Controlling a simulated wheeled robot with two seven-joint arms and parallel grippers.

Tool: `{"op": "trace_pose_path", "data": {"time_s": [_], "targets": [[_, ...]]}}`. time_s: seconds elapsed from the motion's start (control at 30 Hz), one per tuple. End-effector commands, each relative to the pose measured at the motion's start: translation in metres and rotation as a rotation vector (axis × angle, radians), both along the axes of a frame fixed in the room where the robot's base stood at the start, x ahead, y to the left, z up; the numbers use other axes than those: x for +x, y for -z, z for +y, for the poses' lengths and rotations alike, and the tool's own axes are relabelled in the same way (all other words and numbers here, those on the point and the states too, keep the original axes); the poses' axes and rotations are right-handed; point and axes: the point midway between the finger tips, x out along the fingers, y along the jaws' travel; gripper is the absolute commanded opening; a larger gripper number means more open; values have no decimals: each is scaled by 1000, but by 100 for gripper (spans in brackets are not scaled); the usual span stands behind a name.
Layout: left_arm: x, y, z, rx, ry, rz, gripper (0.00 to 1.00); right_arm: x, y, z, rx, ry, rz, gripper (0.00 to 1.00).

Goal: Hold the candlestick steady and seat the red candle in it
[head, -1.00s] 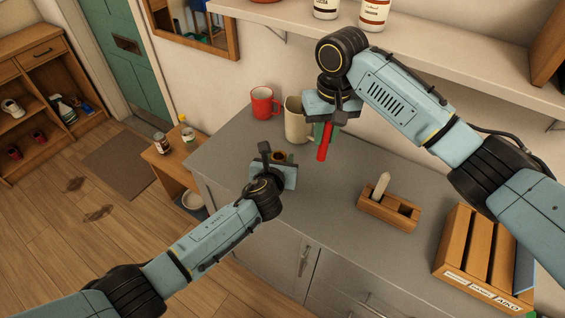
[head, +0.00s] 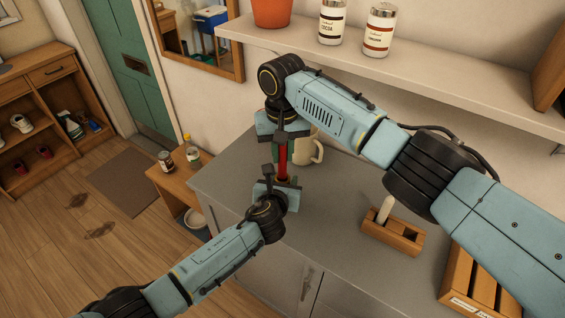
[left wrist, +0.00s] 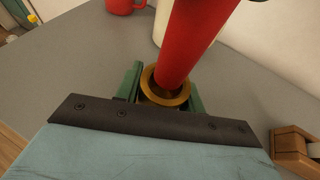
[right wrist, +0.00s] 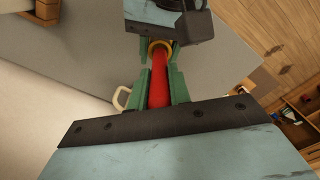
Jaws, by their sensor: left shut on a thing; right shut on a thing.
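The red candle (head: 283,158) is upright, held in my right gripper (head: 283,138). Below it, my left gripper (head: 277,186) is shut on the brass candlestick, which is mostly hidden by the gripper in the head view. In the left wrist view the candlestick's round brass rim (left wrist: 181,99) shows between green fingers, and the candle's lower end (left wrist: 188,50) is at the cup opening, seemingly inside the rim. In the right wrist view the candle (right wrist: 158,85) lines up with the brass rim (right wrist: 152,44); how deep it sits cannot be told.
A cream mug (head: 308,150) stands close behind the grippers on the grey counter (head: 335,215). A wooden holder (head: 392,238) with a pale candle and a slatted crate (head: 470,280) are to the right. A shelf (head: 430,75) with jars is above.

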Motion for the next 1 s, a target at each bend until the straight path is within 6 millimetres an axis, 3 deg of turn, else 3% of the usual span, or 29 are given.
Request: {"op": "trace_pose_path", "data": {"time_s": [0.23,0.6,0.63,0.77,1.0], "targets": [[0,1,0,0,0,1,12,0,33,0,-1,0,2,0],[0,1,0,0,0,1,12,0,38,0,0,1,1,0],[0,1,0,0,0,1,12,0,38,0,0,1,1,22],[0,1,0,0,0,1,12,0,37,0,0,0,1,39],[0,1,0,0,0,1,12,0,37,0,0,0,0,41]]}}
